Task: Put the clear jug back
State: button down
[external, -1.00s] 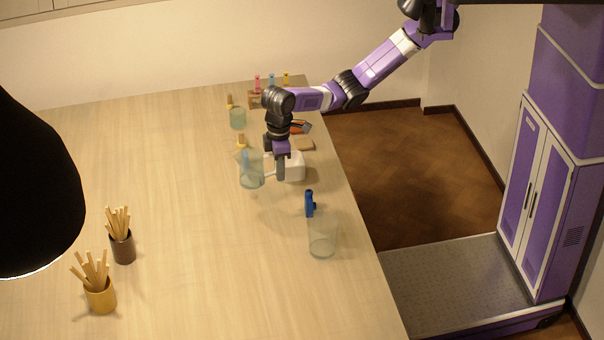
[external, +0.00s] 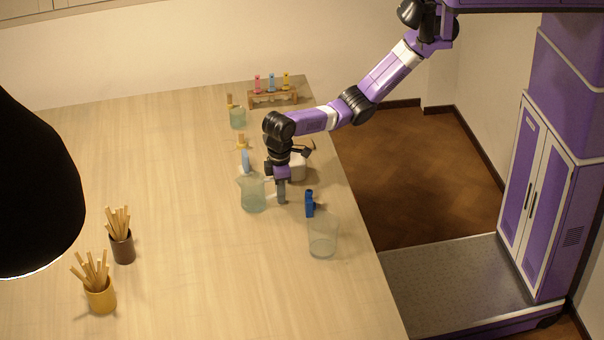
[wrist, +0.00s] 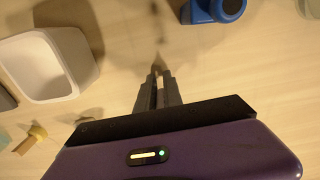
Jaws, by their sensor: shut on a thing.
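The clear jug (external: 252,194), pale and slightly greenish, is near the middle right of the table in the external view. My gripper (external: 281,198) points down at its right side, shut where the jug's handle is. The fingers hide most of the handle. Whether the jug's base touches the table is unclear. In the wrist view my gripper (wrist: 158,88) shows its fingers close together, and I cannot make out the jug there.
A second clear vessel (external: 322,236) and a blue tool (external: 310,204) stand to the right. A white tub (external: 298,168) is just behind my gripper. Another greenish vessel (external: 238,118) and a tube rack (external: 272,98) stand farther back.

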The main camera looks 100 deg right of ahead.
jog(key=shift+f, duration=0.15)
jog(key=c, duration=1.5)
grip_release()
notch_tip(320, 180, up, 10)
jog(key=p, duration=0.3)
jog(key=shift+w, duration=0.1)
jog(key=shift+r, duration=1.15)
